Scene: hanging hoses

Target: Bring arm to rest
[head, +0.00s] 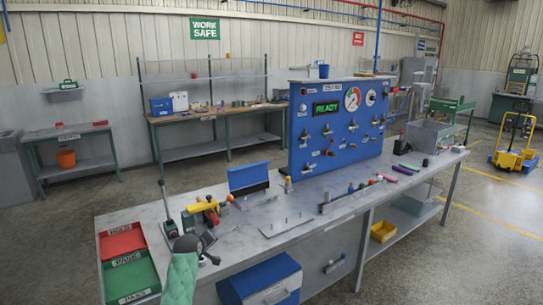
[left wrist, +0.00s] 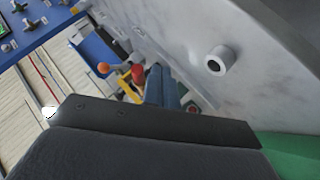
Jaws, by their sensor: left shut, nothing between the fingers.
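My left gripper (left wrist: 162,72) shows in the left wrist view. Behind the fingertips are an orange-red knob and a yellow part, which I cannot tell to be touching or apart. In the head view, a green padded sleeve (head: 182,275), apparently my left arm, rises from the bottom edge over the front of the workbench (head: 330,232). My right gripper is in neither view.
A blue panel (head: 335,150) reading READY stands at the bench's back. Red (head: 121,242) and green (head: 131,280) trays are at the left end. A yellow-handled fitting (head: 205,206) and a blue-lidded box (head: 262,280) are near the sleeve. A white ring-ended part (left wrist: 217,60) shows in the wrist view.

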